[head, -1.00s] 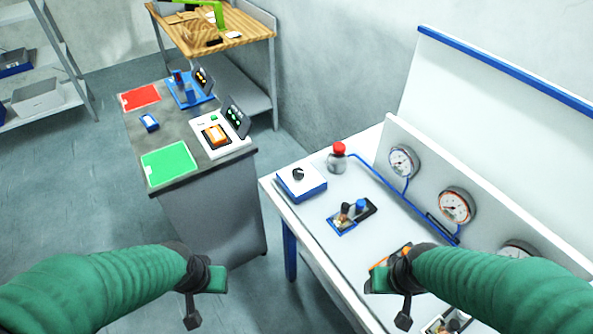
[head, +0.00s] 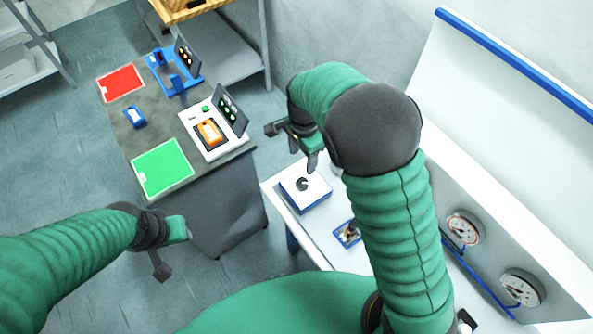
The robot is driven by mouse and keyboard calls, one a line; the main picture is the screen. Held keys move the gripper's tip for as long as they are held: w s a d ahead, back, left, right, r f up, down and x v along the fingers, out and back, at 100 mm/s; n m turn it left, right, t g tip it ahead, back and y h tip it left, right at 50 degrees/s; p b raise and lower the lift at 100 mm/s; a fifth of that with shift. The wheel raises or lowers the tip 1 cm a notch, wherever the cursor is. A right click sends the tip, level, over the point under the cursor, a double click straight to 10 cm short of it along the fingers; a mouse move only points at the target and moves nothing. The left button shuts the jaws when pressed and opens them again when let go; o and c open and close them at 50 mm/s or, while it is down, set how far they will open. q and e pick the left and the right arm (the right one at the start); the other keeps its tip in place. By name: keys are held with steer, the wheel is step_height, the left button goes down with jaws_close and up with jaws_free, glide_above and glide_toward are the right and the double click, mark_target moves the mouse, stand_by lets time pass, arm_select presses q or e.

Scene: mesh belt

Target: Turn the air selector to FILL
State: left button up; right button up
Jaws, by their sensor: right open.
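My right gripper (head: 291,145) is open and empty, above and just behind the box in the picture, apart from the knob. My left gripper (head: 169,250) looks open and empty, over the floor at lower left.
The white bench (head: 325,233) carries a blue tray of small parts (head: 347,233) and pressure gauges (head: 463,228). My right arm hides much of it. A grey counter (head: 162,133) with red and green mats and a white switch box (head: 210,135) stands to the left.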

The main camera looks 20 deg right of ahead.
steer(key=p, duration=0.1)
glide_above(302, 182)
steer(key=s, duration=0.1)
step_height(302, 182, down, 4)
steer(key=f, duration=0.3)
steer(key=w+f+p, duration=0.1)
steer(key=f, duration=0.2)
steer(key=f+p, duration=0.1)
steer(key=f, duration=0.3)
steer(key=shift+w, duration=0.25)
steer(key=shift+s+f, duration=0.2)
steer(key=shift+s, duration=0.25)
steer(key=shift+w+f, duration=0.2)
steer(key=shift+w, duration=0.1)
steer(key=c, duration=0.7)
arm_select(q)
steer(key=v, duration=0.3)
steer(key=shift+w+d+r, duration=0.1)
steer(key=shift+w+r, duration=0.1)
steer(key=shift+w, duration=0.2)
arm_select(e)
steer(key=shift+r, duration=0.15)
jaws_close()
